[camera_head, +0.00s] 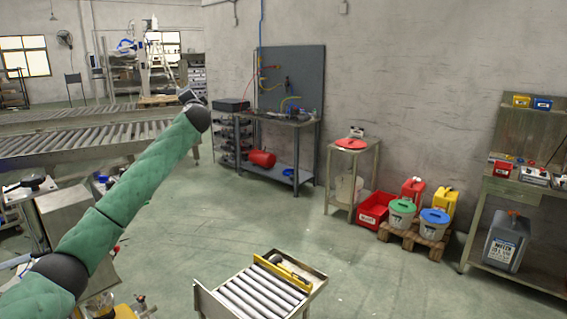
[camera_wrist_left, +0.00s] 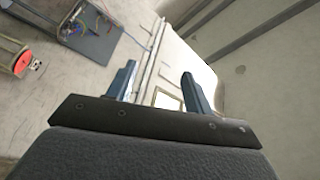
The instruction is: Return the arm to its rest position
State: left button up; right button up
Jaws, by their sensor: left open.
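My left arm (camera_head: 125,195), in a green sleeve with dark joints, comes in from the lower left of the head view and reaches up and away. Its gripper (camera_head: 190,97) is small at the far end, raised in front of the roller conveyors. In the left wrist view the gripper (camera_wrist_left: 160,88) shows two blue-grey fingers standing apart with nothing between them. My right gripper is in neither view.
A small roller stand (camera_head: 262,290) with a yellow bar and a dark tool is at the bottom centre. Long roller conveyors (camera_head: 80,140) lie at the left. A workbench (camera_head: 285,122) stands by the wall. Bins (camera_head: 402,212) sit on a pallet. The middle floor is clear.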

pick_arm(q)
jog(key=s+d+f+n+g+h, duration=0.1)
jog(key=s+d+f+g+h, duration=0.2)
jog(key=s+f, duration=0.95)
jog(key=s+d+f+n+g+h, duration=0.15)
jog(key=s+d+f+g, duration=0.35)
jog(key=f, duration=1.6)
jog(key=s+d+f+n+g+h, duration=0.15)
jog(key=s+d+f, duration=0.45)
jog(key=f, duration=1)
jog(key=s+f+n+g, duration=0.2)
jog(key=s+f+g, duration=0.2)
jog(key=s+f, duration=2.2)
jog(key=s+f+g, duration=0.1)
jog(key=s+f, duration=0.4)
jog(key=s, duration=0.4)
jog(key=s+f+g, duration=0.2)
jog(key=s+f, duration=0.3)
jog(key=s, duration=0.4)
jog(key=s+f+g+h, duration=0.1)
jog(key=s+f, duration=0.4)
jog(key=s, duration=0.5)
jog(key=shift+d+f, duration=0.3)
jog(key=shift+d, duration=0.05)
